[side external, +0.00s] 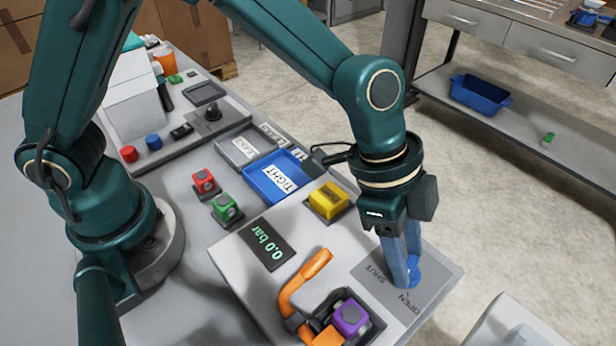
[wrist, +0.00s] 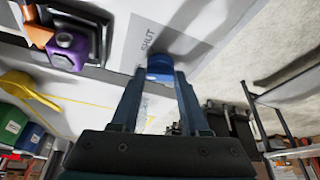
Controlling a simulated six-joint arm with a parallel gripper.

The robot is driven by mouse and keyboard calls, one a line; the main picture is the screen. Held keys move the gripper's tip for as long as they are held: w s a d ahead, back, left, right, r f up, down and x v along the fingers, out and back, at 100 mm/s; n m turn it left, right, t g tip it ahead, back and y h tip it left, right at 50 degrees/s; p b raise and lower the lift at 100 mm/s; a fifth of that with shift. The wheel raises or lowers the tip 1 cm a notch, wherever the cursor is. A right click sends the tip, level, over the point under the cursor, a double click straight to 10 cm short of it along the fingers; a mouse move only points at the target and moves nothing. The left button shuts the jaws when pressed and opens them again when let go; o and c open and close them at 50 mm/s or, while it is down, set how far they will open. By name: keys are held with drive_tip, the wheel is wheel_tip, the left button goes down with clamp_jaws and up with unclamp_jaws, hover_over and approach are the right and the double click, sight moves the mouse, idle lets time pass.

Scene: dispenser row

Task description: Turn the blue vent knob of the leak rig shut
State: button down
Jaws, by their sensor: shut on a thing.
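The blue vent knob (side external: 413,272) sits on a grey plate marked SHUT and OPEN (side external: 376,272) at the right end of the leak rig (side external: 240,257). My gripper (side external: 408,280) points down over it, with its blue-grey fingers shut on the knob. In the wrist view the knob (wrist: 160,66) shows between the fingertips (wrist: 160,78). The fingers hide part of the knob, and I cannot tell its exact angle. The rig's display (side external: 267,245) reads 0.0 bar.
An orange clamp handle (side external: 303,283) and a purple block (side external: 350,318) in a dark holder stand left of my gripper. A yellow block (side external: 328,200) is behind.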

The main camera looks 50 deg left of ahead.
drive_tip(key=m+g, duration=0.1)
drive_tip(key=m, duration=0.3)
drive_tip(key=m+g, duration=0.1)
drive_tip(key=m, duration=0.1)
drive_tip(key=shift+w+m+g, duration=0.3)
drive_tip(key=shift+w, duration=0.05)
drive_tip(key=m+g, duration=0.1)
drive_tip(key=m, duration=0.2)
drive_tip(key=m+g+y, duration=0.1)
drive_tip(key=m, duration=0.1)
drive_tip(key=shift+w+d+m, duration=0.15)
drive_tip(key=shift+m, duration=0.25)
drive_tip(key=shift+r, duration=0.1)
drive_tip(key=shift+c, duration=2)
unclamp_jaws()
drive_tip(key=shift+v, duration=2.55)
